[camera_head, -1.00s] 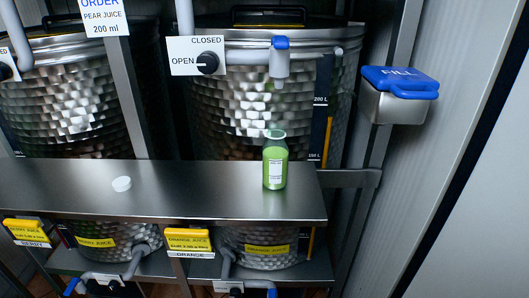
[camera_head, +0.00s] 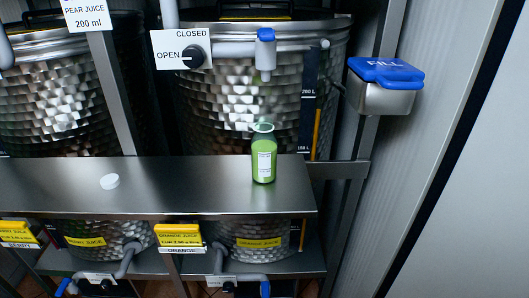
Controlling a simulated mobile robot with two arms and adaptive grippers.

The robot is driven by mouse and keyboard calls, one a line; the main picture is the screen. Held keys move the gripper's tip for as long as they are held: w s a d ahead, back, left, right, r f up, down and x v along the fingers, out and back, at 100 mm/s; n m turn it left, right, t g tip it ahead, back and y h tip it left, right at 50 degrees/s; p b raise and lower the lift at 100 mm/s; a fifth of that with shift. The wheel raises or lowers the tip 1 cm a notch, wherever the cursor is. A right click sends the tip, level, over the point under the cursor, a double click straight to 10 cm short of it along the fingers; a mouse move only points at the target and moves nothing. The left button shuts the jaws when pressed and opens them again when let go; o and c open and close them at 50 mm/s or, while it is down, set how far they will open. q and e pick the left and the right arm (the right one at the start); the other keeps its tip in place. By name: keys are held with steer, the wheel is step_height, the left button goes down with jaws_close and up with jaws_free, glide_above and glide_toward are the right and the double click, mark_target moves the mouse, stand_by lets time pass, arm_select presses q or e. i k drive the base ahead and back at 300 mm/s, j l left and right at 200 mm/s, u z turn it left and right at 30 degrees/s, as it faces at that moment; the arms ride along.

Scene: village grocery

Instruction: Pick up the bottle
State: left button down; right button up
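The bottle (camera_head: 264,160) stands upright near the right end of the steel shelf (camera_head: 200,187) in the head view. It holds green liquid, has a white label, and its top looks open. It stands below the blue-handled tap (camera_head: 265,50) of the upper tank. A white cap (camera_head: 109,181) lies on the shelf to the left, apart from the bottle. Neither of my grippers is in view.
Large dimpled steel tanks (camera_head: 225,95) stand behind the shelf. A sign with an OPEN/CLOSED knob (camera_head: 193,56) hangs left of the tap. A steel box with a blue FILL lid (camera_head: 387,72) is at the right. Yellow price tags (camera_head: 179,233) line the shelf's front.

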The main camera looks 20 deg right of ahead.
mark_target(263, 143)
steer(key=k+j+z, duration=0.15)
steer(key=j, duration=0.2)
steer(key=j+z, duration=0.2)
steer(key=j, duration=0.15)
steer(key=k+j+z, duration=0.15)
steer(key=j, duration=0.15)
steer(key=k+j+z, duration=0.2)
steer(key=i+j, duration=0.05)
steer(key=j, duration=0.05)
